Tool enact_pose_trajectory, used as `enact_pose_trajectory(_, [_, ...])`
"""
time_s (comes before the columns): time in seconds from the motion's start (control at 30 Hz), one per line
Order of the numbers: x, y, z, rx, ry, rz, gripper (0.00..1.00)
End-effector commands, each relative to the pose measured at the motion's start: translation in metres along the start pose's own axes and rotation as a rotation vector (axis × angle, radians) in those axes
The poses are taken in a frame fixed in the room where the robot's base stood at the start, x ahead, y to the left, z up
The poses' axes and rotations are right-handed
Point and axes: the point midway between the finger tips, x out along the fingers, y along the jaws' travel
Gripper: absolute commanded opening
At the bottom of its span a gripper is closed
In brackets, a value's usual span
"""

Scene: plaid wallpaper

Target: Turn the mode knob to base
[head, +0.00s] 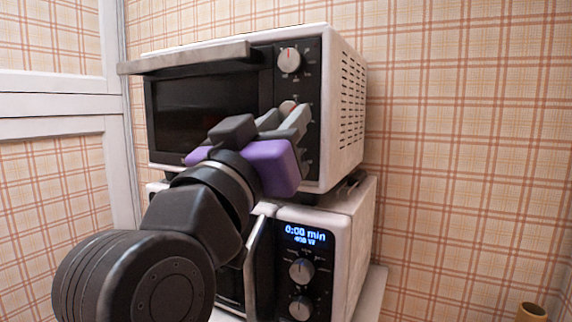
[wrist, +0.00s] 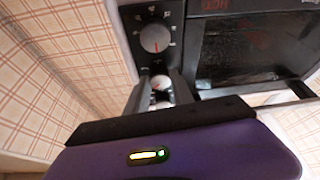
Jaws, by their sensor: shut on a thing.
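A white and black toaster oven (head: 345,95) stands on top of another appliance, with a knob column on its right side. Its top knob (head: 289,59) is pale with a red mark and is free. My gripper (head: 287,118) is shut on the knob below it (head: 288,105), which the fingers partly hide. In the wrist view, my gripper (wrist: 161,92) has its fingers on either side of this pale knob (wrist: 161,82). Another oven knob (wrist: 154,38) with a red mark shows beyond the fingers there. The labels are too small to read, so I cannot tell which knob is the mode knob.
A microwave (head: 352,240) sits below, with a lit display (head: 306,236) and two knobs. The oven door handle (head: 185,58) juts out at the upper left. A plaid wall is behind. The space right of the appliances is open.

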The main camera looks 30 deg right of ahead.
Motion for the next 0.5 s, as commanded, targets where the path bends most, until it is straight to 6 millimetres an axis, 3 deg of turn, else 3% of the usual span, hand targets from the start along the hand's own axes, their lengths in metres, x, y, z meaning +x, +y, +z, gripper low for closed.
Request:
enact_pose_trajectory(0.03, [-0.0044,-0.0022,0.0079,0.042,0.001,0.017,0.00])
enact_pose_trajectory(0.5, [-0.0019,-0.0059,0.0033,0.450,-0.001,0.189,0.00])
